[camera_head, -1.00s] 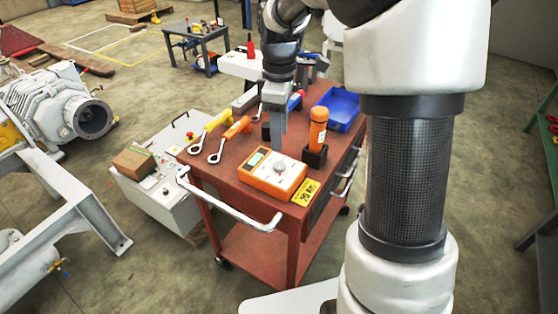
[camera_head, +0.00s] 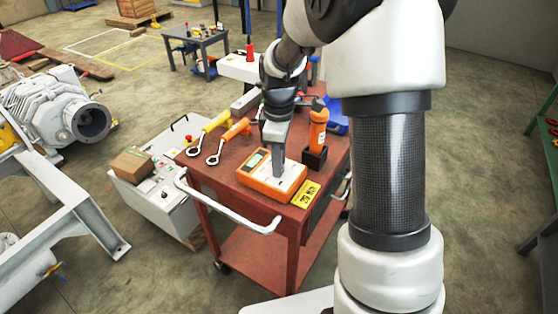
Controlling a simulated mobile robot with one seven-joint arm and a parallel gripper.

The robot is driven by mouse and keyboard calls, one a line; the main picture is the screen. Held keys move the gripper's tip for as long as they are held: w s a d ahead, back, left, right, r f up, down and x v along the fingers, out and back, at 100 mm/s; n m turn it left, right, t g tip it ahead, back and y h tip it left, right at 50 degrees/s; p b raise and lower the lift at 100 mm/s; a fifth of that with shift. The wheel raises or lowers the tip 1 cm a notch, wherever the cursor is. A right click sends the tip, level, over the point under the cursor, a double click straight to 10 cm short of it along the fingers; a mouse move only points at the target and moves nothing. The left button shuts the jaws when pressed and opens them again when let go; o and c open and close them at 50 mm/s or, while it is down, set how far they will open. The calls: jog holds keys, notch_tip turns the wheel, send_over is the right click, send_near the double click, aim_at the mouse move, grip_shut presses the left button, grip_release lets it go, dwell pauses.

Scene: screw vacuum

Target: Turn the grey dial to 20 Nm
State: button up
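The orange tester box (camera_head: 260,185) with a white top face and a small display (camera_head: 257,160) lies on the red cart. Its grey dial is hidden behind my gripper in this view. My gripper (camera_head: 279,173) points down over the middle of the box's top, where the dial sits. Its fingertips look level with the dial, but I cannot tell whether they touch it or are open or shut. A yellow label (camera_head: 305,195) with black lettering that seems to include 20 lies at the cart's edge, right of the box.
Wrenches with yellow (camera_head: 215,122) and orange (camera_head: 235,130) handles lie to the left. A blue bin (camera_head: 337,116) is behind. A white handle (camera_head: 230,212) rims the cart (camera_head: 205,170).

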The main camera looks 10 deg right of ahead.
jog(key=c, duration=0.6)
jog(key=shift+o, duration=0.2)
jog(key=shift+m, duration=0.3)
jog(key=m+p, duration=0.1)
jog(key=m, duration=0.2)
jog(key=shift+r+m, duration=0.1)
jog(key=shift+m, duration=0.2)
jog(key=m+p, duration=0.1)
jog(key=m, duration=0.3)
jog(key=shift+m, duration=0.3)
jog(key=m+p, duration=0.1)
jog(key=m, duration=0.4)
jog(key=m+p, duration=0.1)
jog(key=m, duration=0.5)
jog(key=shift+p, duration=0.35)
